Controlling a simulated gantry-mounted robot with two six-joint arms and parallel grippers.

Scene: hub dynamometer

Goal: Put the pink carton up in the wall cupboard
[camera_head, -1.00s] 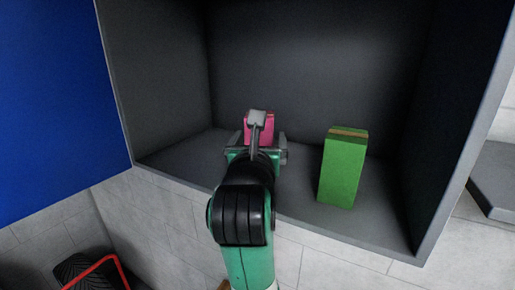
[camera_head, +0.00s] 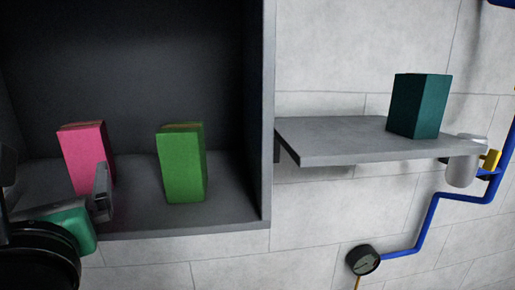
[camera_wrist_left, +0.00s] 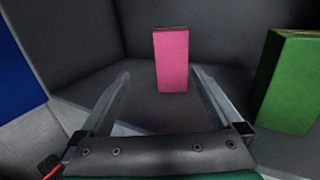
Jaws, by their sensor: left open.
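The pink carton (camera_head: 84,153) stands upright on the floor of the dark grey wall cupboard (camera_head: 135,60). It also shows in the left wrist view (camera_wrist_left: 171,60), beyond the fingertips and apart from them. My left gripper (camera_wrist_left: 160,75) is open and empty, its fingers pointing into the cupboard toward the carton. In the head view one finger of it (camera_head: 102,190) covers the carton's lower right edge. My right gripper is not in view.
A green carton (camera_head: 182,163) stands upright in the cupboard, right of the pink one. Right of the cupboard is a grey shelf (camera_head: 330,140) with a dark teal box (camera_head: 419,105). Blue pipes (camera_head: 428,222) and a gauge (camera_head: 363,259) are below.

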